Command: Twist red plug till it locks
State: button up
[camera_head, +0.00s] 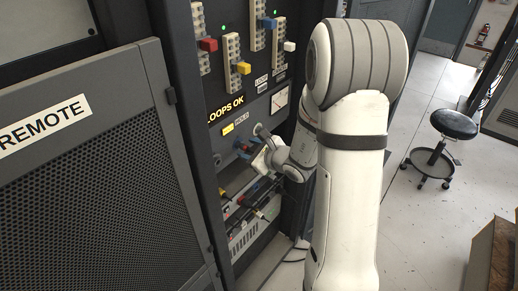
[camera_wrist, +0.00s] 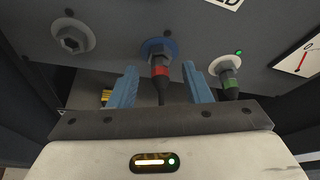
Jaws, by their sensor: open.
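The red plug (camera_wrist: 161,72), a dark plug with a red band, sits in a socket with a blue collar (camera_wrist: 157,47) in the wrist view. Its dark lower end hangs down between the fingers of my gripper (camera_wrist: 160,68). My gripper is open, with one blue finger on each side of the plug and a visible gap to each. In the head view my arm reaches to the rack panel below the "LOOPS OK" sign (camera_head: 226,107). The red plug cannot be made out there.
A green-banded plug (camera_wrist: 230,78) with a lit green lamp (camera_wrist: 239,52) is close to the right finger. An empty socket (camera_wrist: 72,37) is at left. A meter (camera_wrist: 302,57) is at far right. A stool (camera_head: 447,140) stands on the floor.

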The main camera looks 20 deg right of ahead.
jog(key=shift+w+a+f, duration=0.25)
jog(key=shift+w+a, duration=0.05)
jog(key=shift+w, duration=0.2)
jog(key=shift+c, duration=0.5)
grip_shut()
jog(key=shift+w+d+r+m+g+y+p, duration=0.1)
jog(key=shift+m+g+y+p, duration=0.3)
jog(key=shift+m+p, duration=0.65)
jog(key=shift+w+d+r+m+g+y+p, duration=0.15)
jog(key=shift+m+y+p, duration=0.35)
jog(key=shift+p, duration=1.1)
jog(key=shift+d+f+m+g+y+p, duration=0.15)
jog(key=shift+m+g+y+p, duration=0.55)
jog(key=shift+m+p, duration=0.85)
jog(key=shift+f+y+p, duration=0.1)
jog(key=shift+y+p, duration=0.3)
